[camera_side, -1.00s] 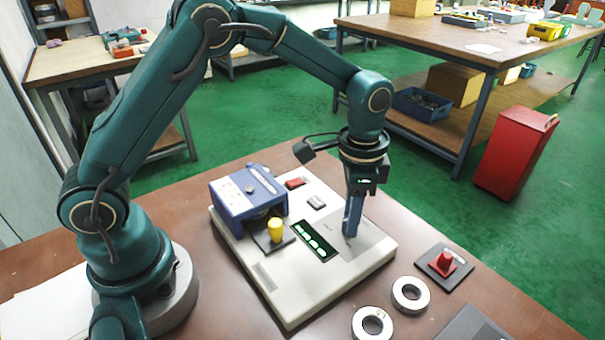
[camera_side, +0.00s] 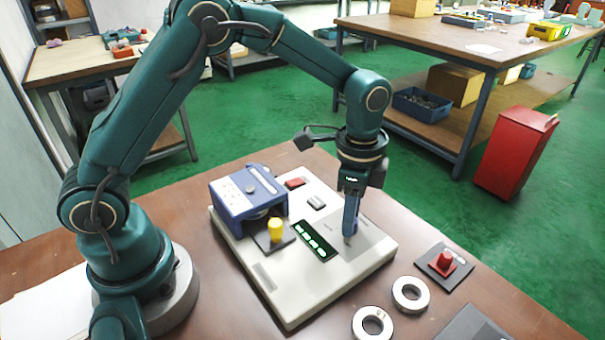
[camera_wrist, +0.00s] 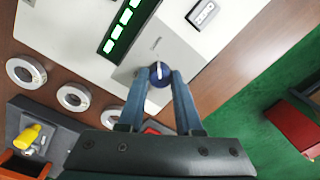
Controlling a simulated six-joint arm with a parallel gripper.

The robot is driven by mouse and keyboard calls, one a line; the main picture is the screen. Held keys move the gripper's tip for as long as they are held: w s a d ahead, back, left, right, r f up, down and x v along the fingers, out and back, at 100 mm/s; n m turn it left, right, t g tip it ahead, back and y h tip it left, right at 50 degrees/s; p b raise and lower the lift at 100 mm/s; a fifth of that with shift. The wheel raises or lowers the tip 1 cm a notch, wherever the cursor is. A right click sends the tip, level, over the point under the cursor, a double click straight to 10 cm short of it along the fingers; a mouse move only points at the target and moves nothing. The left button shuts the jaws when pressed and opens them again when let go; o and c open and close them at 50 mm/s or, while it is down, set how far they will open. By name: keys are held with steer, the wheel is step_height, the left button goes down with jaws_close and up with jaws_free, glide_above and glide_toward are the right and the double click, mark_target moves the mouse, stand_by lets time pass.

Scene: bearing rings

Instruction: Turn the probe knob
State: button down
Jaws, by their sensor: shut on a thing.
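The probe knob (camera_wrist: 160,74) is a small dark blue round knob with a pale pointer line, set on a grey panel of the white instrument (camera_side: 275,285). My gripper (camera_wrist: 160,80) has its two blue fingers on either side of the knob and is shut on it. In the side view my gripper (camera_side: 349,238) reaches down to the grey panel, and its fingers hide most of the knob. The instrument's green-lit display (camera_side: 315,240) shows several bright digits, too small to read.
A blue box unit (camera_side: 230,200) and a yellow peg (camera_side: 276,230) stand on the instrument. Metal rings (camera_side: 410,294) lie on the brown table in front, near a red part on a dark plate (camera_side: 445,262). A rocker switch (camera_wrist: 203,13) is beside the panel.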

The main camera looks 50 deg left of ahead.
steer(key=c, duration=0.6)
jaws_free()
steer(key=shift+r, duration=0.1)
steer(key=shift+d+r, duration=0.1)
steer(key=shift+r, duration=2.4)
